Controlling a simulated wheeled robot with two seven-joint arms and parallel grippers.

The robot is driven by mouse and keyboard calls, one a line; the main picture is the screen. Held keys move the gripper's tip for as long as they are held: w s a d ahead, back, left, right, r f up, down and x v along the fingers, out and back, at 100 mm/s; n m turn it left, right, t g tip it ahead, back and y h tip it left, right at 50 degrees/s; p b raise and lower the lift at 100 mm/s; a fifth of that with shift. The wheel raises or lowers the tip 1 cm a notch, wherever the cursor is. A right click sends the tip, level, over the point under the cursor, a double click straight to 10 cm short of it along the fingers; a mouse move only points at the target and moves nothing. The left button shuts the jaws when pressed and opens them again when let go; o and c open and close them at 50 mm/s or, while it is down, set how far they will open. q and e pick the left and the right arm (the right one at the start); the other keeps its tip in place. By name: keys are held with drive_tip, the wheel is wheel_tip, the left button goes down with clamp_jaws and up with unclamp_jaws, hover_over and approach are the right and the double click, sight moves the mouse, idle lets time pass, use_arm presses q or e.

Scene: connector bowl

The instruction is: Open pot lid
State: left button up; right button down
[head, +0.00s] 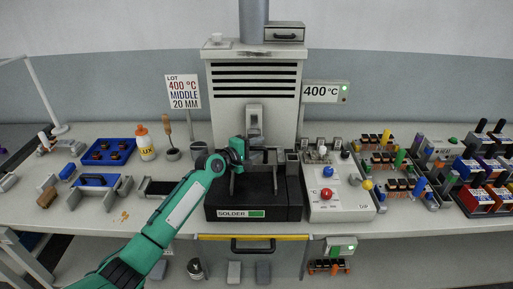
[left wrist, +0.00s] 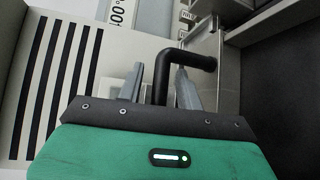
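The black solder pot (head: 254,213) with the "SOLDER" label stands at the middle of the bench. My left gripper (head: 258,143) is over its top, reaching in from the left. In the left wrist view a bent black handle (left wrist: 190,60) shows, with one leg between the two grey fingers of my left gripper (left wrist: 158,70). The fingers are apart, and a gap seems to show on each side of the handle. The lid's surface is mostly hidden by the gripper in the head view, and I cannot tell its position. My right gripper is not in view.
A vented grey cabinet (head: 220,115) rises behind the pot. A control box (head: 345,208) with red and blue knobs stands to its right. Racks (head: 390,162) of parts fill the right side. A blue tray (head: 108,151) and an orange-capped bottle (head: 145,146) stand left.

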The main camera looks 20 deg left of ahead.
use_arm(q)
clamp_jaws()
drive_tip(key=shift+s+d+p, duration=0.1)
drive_tip(key=shift+s+p, duration=0.2)
drive_tip(key=shift+p, duration=0.1)
drive_tip(key=s+p, duration=0.2)
drive_tip(key=s+d+p, duration=0.1)
drive_tip(key=s+p, duration=0.1)
drive_tip(key=s+d+p, duration=0.1)
drive_tip(key=s+p, duration=0.1)
drive_tip(key=s, duration=0.1)
drive_tip(key=shift+s, duration=0.1)
drive_tip(key=shift+s+d, duration=0.15)
drive_tip(key=shift+s, duration=0.45)
unclamp_jaws()
